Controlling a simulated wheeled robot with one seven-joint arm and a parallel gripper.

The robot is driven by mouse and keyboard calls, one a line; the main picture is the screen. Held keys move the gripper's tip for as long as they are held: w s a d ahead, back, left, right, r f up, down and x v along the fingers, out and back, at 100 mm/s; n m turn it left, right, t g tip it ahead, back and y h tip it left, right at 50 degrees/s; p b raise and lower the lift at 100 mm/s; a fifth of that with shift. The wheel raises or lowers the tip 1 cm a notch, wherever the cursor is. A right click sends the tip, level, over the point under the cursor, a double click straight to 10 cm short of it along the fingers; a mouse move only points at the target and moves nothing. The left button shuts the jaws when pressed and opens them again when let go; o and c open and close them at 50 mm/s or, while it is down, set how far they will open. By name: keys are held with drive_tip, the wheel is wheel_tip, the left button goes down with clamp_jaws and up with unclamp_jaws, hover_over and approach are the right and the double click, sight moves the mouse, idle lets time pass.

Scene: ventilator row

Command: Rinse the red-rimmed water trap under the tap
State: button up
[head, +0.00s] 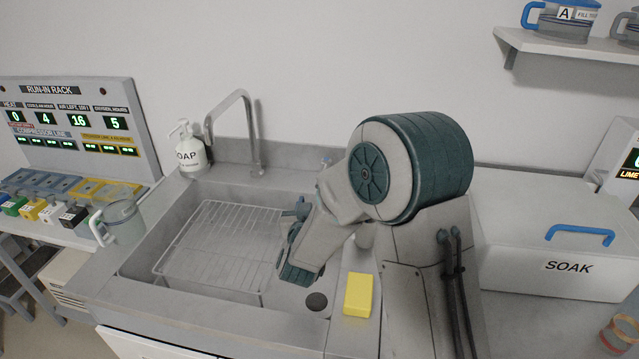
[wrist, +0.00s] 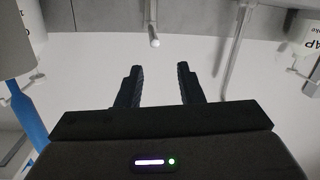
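A clear round vessel with red-orange rims (head: 620,333) is at the lower right edge of the head view, partly cut off; it may be the red-rimmed water trap. The tap (head: 249,120) arches over the back of the steel sink (head: 135,262).
A wire rack (head: 225,240) fills much of the sink. A soap bottle (head: 188,150) stands left of the tap. A clear jug (head: 120,222) is on the left rim, a yellow sponge (head: 358,295) on the front right. The SOAK tub (head: 545,225) stands right.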

drive_tip(key=shift+t+h, duration=0.5)
drive_tip(key=shift+h, duration=0.4)
drive_tip(key=w+p, duration=0.1)
drive_tip(key=w, duration=0.3)
drive_tip(key=w+d+f, duration=0.1)
drive_tip(key=w, duration=0.3)
drive_tip(key=w+d+p, duration=0.1)
drive_tip(key=w, duration=0.4)
drive_tip(key=shift+d+f+p, duration=0.15)
drive_tip(key=shift+f+p, duration=0.2)
drive_tip(key=shift+f, duration=0.05)
clamp_jaws()
